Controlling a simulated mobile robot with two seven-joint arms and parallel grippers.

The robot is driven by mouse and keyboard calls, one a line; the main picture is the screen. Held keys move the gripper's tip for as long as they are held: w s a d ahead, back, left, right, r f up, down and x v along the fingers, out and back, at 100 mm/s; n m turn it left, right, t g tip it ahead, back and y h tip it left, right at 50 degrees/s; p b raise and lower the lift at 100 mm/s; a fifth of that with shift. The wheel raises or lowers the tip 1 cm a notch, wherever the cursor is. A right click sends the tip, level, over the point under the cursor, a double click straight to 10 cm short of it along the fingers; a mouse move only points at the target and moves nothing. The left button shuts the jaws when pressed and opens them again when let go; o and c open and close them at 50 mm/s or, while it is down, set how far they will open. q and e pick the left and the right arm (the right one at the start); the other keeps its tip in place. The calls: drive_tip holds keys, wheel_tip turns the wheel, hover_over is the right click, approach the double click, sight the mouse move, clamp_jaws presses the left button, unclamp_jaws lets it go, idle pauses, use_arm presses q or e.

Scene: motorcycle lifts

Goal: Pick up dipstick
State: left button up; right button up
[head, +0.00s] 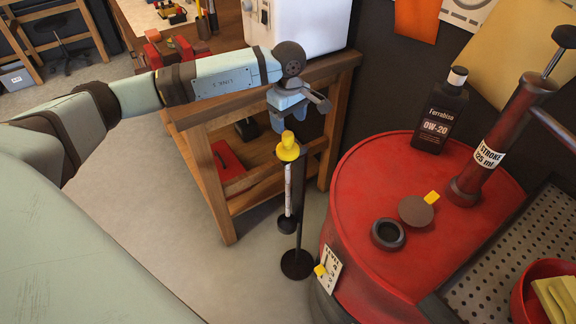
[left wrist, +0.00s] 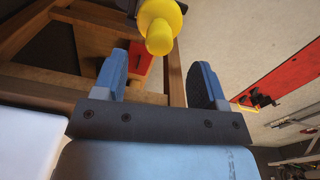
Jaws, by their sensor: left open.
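The dipstick has a yellow handle (head: 287,147) and a thin pale shaft (head: 288,190). It hangs upright at a dark stand (head: 300,220) with a round base on the floor, beside the red drum. My left gripper (head: 289,122) is open and empty just above the yellow handle in the head view. In the left wrist view the yellow handle (left wrist: 159,24) lies beyond the tips of the open left gripper (left wrist: 160,62), roughly in line with the gap between them. I cannot tell whether they touch. My right gripper is in neither view.
The red drum (head: 365,180) stands right of the stand, with an oil bottle (head: 440,115), a red pump (head: 500,130), a round cap (head: 416,211) and an open port (head: 388,234) on top. A wooden workbench (head: 212,165) stands behind my arm. Floor is clear at lower left.

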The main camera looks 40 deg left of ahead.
sight(288, 133)
use_arm(q)
wheel_tip(288, 133, down, 3)
drive_tip(key=shift+r, duration=0.1)
drive_tip(key=shift+w+a+f+p, duration=0.1)
drive_tip(key=shift+f+p, duration=0.1)
drive_tip(key=shift+f, duration=0.7)
drive_tip(key=shift+s+a+f+p, duration=0.1)
drive_tip(key=shift+f+p, duration=0.1)
drive_tip(key=shift+f, duration=0.7)
drive_tip(key=shift+w+a+f+p, duration=0.1)
drive_tip(key=shift+f+p, duration=0.1)
drive_tip(key=shift+f, duration=0.7)
clamp_jaws()
